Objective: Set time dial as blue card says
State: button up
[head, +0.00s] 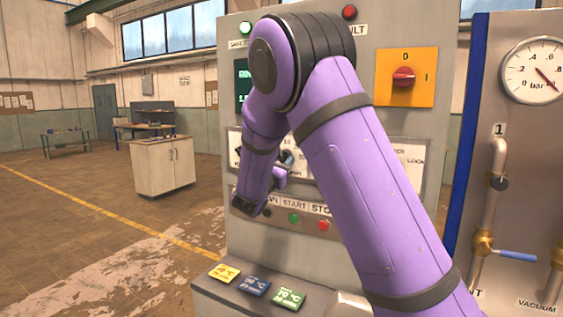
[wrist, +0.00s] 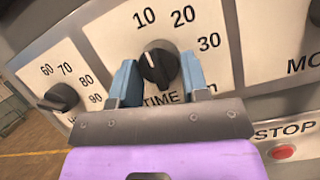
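The time dial (wrist: 157,66) is a black round knob on a white plate marked TIME, with 10, 20 and 30 around it. Its white pointer line points up and slightly left, near the 10. My gripper (wrist: 158,72) has its two blue fingers on either side of the knob, seemingly open with narrow gaps. In the head view my gripper (head: 286,160) is at the panel, and my arm hides most of the dial. The blue card (head: 254,286) lies on the ledge below, between a yellow card (head: 224,273) and a green card (head: 289,298); its print is too small to read.
Another black knob (wrist: 61,97), marked 60 to 90, is left of the time dial. Below are a green button (head: 293,218) and a red STOP button (head: 323,225). A red rotary switch (head: 403,77) is above right. Pipes with a blue-handled valve (head: 515,256) stand right.

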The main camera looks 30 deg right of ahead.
jog(key=shift+m+g, duration=0.3)
jog(key=shift+m, duration=0.2)
jog(key=m+g, duration=0.1)
jog(key=m, duration=0.1)
jog(key=m+g+h, duration=0.1)
jog(key=m, duration=0.2)
jog(key=shift+w+a+g, duration=0.15)
jog(key=shift+w+g, duration=0.05)
jog(key=shift+g, duration=0.1)
jog(key=shift+r+m+g, duration=0.1)
jog(key=shift+m+g, duration=0.6)
jog(key=shift+m, duration=0.85)
jog(key=shift+r+m+g, duration=0.1)
jog(key=shift+m+g, duration=0.6)
jog(key=shift+m, duration=0.85)
jog(key=shift+w, duration=0.1)
jog(key=o, duration=0.9)
jog(key=shift+a, duration=0.1)
jog(key=v, duration=1)
jog(key=shift+a+f, duration=0.25)
jog(key=shift+a, duration=0.05)
